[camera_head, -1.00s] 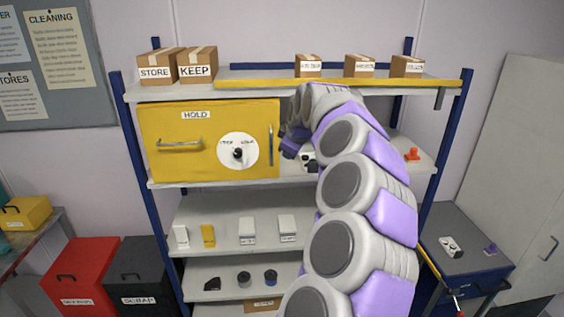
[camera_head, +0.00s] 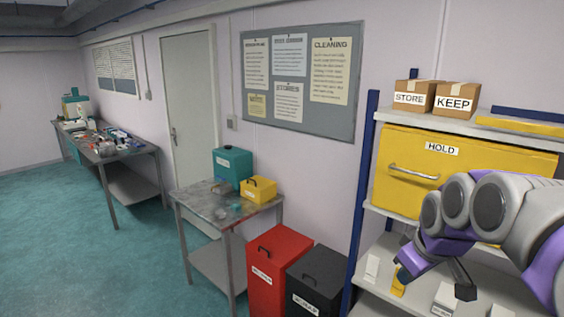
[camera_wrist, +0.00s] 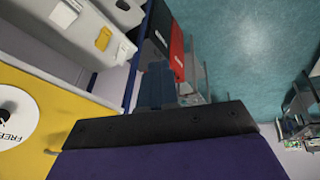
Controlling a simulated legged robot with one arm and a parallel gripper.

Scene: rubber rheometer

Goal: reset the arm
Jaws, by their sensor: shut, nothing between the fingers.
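My gripper (camera_head: 403,273) is at the right of the head view, in front of the shelving unit and below the yellow HOLD box (camera_head: 468,165). My arm is folded and comes in from the right edge, covering part of that box and of the shelf below. In the wrist view the dark fingers of my gripper (camera_wrist: 160,85) are together with nothing between them. The yellow box with part of a white dial (camera_wrist: 18,118) shows at the left of the wrist view.
A blue shelf post (camera_head: 362,200) stands close left of my gripper. A red bin (camera_head: 268,280) and a black bin (camera_head: 318,285) stand beside the shelf. A side table (camera_head: 215,200) holds a teal box and a yellow box. Open floor (camera_head: 110,240) lies at the left.

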